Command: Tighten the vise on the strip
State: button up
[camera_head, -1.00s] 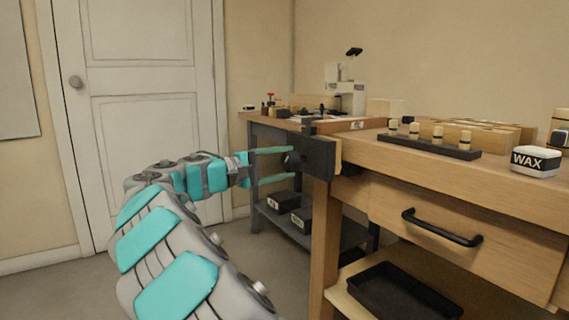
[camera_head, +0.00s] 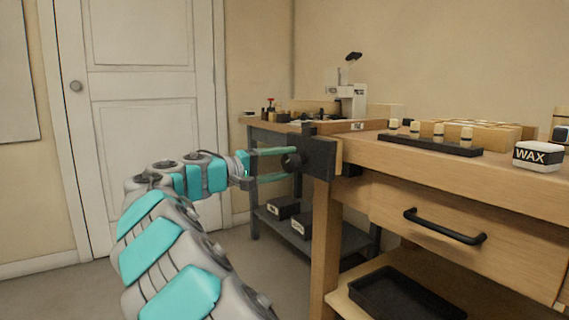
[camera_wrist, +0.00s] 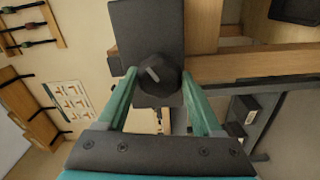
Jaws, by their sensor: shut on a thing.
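The black vise (camera_head: 318,158) is mounted on the left end of the wooden bench. Its round black knob (camera_wrist: 157,84) has a pale line mark that runs diagonally in the wrist view. My gripper (camera_head: 293,164) reaches the knob from the left in the head view. In the wrist view its two teal fingers (camera_wrist: 159,74) lie on either side of the knob, shut on it. The dark vise plate (camera_wrist: 147,25) stands behind the knob. I cannot clearly make out the strip between the jaws.
A black rack with several wooden-handled pieces (camera_head: 430,144) and a WAX tin (camera_head: 538,155) stand on the bench (camera_head: 450,171). A drawer handle (camera_head: 444,227) sticks out below. A grey side table (camera_head: 262,170) stands behind the vise. The floor near the door (camera_head: 150,180) is clear.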

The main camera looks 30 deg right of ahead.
jog(key=m, duration=0.3)
jog(key=shift+m, duration=0.4)
jog(key=m, duration=0.4)
jog(key=shift+d+f, duration=0.1)
jog(key=o, duration=1.2)
jog(key=a, duration=0.7)
